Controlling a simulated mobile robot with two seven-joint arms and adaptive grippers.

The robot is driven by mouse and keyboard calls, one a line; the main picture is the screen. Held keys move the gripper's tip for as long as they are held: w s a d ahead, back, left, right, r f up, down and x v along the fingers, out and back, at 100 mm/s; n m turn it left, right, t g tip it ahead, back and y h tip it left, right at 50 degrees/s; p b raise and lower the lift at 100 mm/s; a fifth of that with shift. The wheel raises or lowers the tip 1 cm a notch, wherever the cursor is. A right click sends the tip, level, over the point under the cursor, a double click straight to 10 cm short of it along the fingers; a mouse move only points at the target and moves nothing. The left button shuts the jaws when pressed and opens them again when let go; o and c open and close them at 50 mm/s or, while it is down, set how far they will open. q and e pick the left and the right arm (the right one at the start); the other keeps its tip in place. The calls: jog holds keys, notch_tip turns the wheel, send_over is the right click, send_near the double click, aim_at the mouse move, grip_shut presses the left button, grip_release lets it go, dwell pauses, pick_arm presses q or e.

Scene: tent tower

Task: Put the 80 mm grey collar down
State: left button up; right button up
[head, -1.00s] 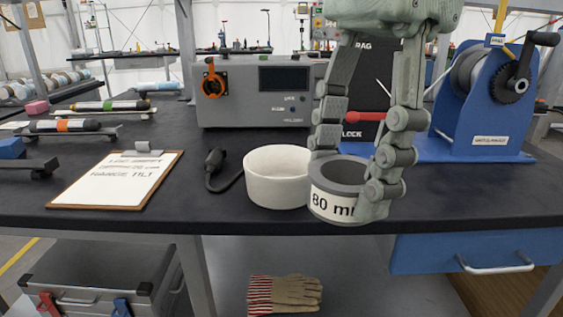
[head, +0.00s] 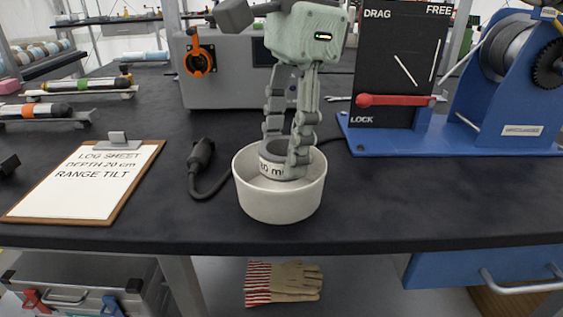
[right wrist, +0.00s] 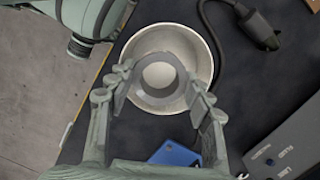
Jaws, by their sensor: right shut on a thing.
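The 80 mm grey collar (head: 272,169), a short ring with a white label partly hidden by a finger, is within the mouth of a white round bowl (head: 281,205). My right gripper (head: 287,160) comes down from above and is shut on the collar. In the right wrist view the collar (right wrist: 146,98) sits between the two fingers, inside the bowl's rim (right wrist: 207,62). I cannot tell whether the collar touches the bowl's floor. My left gripper is not in view.
A clipboard (head: 88,182) and a black cable plug (head: 201,155) lie left of the bowl. A grey box (head: 238,85), a black drag panel (head: 397,65) with a red lever and a blue winch (head: 505,105) stand behind. The bench front right of the bowl is clear.

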aim_at(282, 170)
jog(key=shift+w+a+f, duration=0.2)
jog(key=shift+w+f, duration=0.2)
jog(key=shift+f, duration=1.85)
jog(key=shift+f, duration=0.15)
jog(key=o, duration=0.9)
jog(key=shift+w+d+r, duration=0.1)
jog(key=shift+d+r, duration=0.2)
jog(key=shift+r, duration=1.75)
jog(key=shift+w+d+r, duration=0.15)
jog(key=shift+d+r, duration=0.1)
jog(key=shift+r, duration=1.75)
jog(key=shift+w+d+r, duration=0.1)
jog(key=shift+d+r, duration=0.2)
jog(key=shift+r, duration=1.75)
